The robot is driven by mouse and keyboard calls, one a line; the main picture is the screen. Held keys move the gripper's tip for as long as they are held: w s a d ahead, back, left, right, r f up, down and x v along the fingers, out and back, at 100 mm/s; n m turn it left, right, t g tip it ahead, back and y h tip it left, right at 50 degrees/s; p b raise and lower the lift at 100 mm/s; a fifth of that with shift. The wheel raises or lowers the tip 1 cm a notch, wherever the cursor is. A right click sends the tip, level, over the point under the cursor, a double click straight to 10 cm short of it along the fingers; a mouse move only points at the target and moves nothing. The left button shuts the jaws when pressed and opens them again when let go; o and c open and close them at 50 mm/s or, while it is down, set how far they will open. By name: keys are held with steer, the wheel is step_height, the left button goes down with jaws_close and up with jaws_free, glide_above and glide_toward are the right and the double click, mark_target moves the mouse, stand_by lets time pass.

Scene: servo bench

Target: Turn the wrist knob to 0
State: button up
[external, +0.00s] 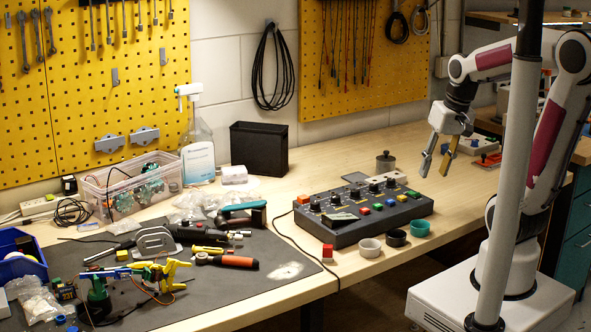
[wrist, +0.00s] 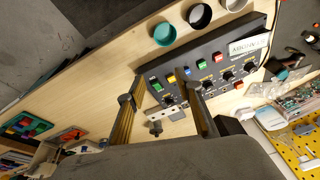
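A dark control box (external: 348,237) sits on the wooden bench, with a row of black knobs and several coloured buttons on its sloped top. It also shows in the wrist view (wrist: 215,52). One black knob (wrist: 168,99) at the box's left end lies between my fingers in the wrist picture. The knob labels are too small to read, so I cannot tell which is the wrist knob. My gripper (external: 433,172) is open and empty, above and right of the box in the external view. Its two spread fingers show in the wrist view (wrist: 164,90), apart from the box.
Grey, black and teal cups (external: 420,228) stand in front of the box. A mat (external: 215,290) with tools and cables lies to the left. The air above the box is clear.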

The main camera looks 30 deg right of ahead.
steer(key=s+a+r+n+t, duration=0.2)
steer(key=s+r, duration=0.1)
steer(key=s, duration=0.2)
steer(key=shift+r+n+t, duration=0.3)
steer(key=shift+n, duration=0.1)
stand_by(0.7)
stand_by(0.4)
